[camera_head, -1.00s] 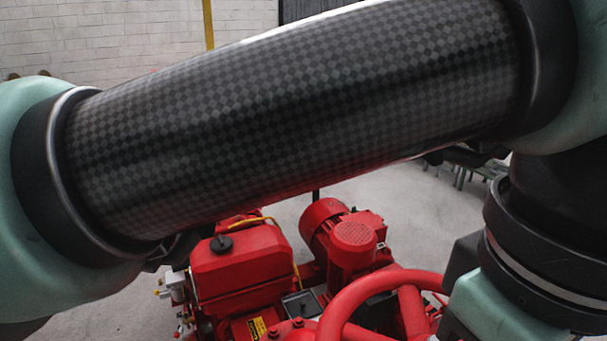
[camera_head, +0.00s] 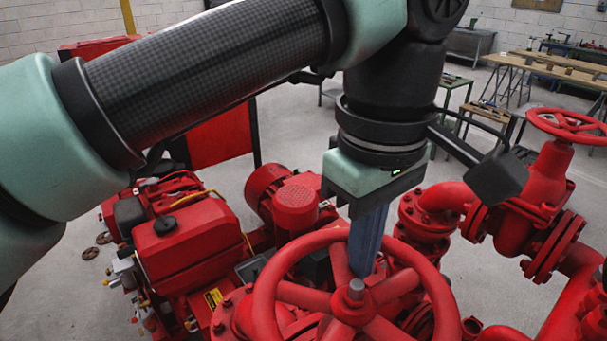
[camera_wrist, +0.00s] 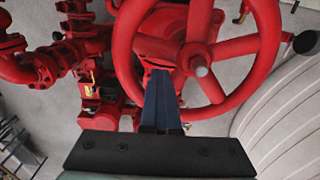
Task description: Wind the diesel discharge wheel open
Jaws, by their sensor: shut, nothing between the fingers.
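A large red spoked handwheel (camera_head: 268,300) fills the lower middle of the head view, with a grey stem end (camera_head: 356,289) at its hub. It also shows in the wrist view (camera_wrist: 124,45), rim and spokes plain. My gripper (camera_head: 362,272) has long blue fingers, shut together and empty. They point down over the far part of the rim, with tips inside the ring outline near the spokes. The wrist view shows the fingers (camera_wrist: 160,75) crossing the rim toward a gap between spokes. I cannot tell whether the tips touch the wheel or pass through it.
A second, smaller red handwheel (camera_head: 567,125) stands on a valve at the right. A red engine (camera_head: 185,245) and a red motor (camera_head: 285,195) lie beyond the wheel to the left. Workbenches (camera_head: 550,68) stand at the back right.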

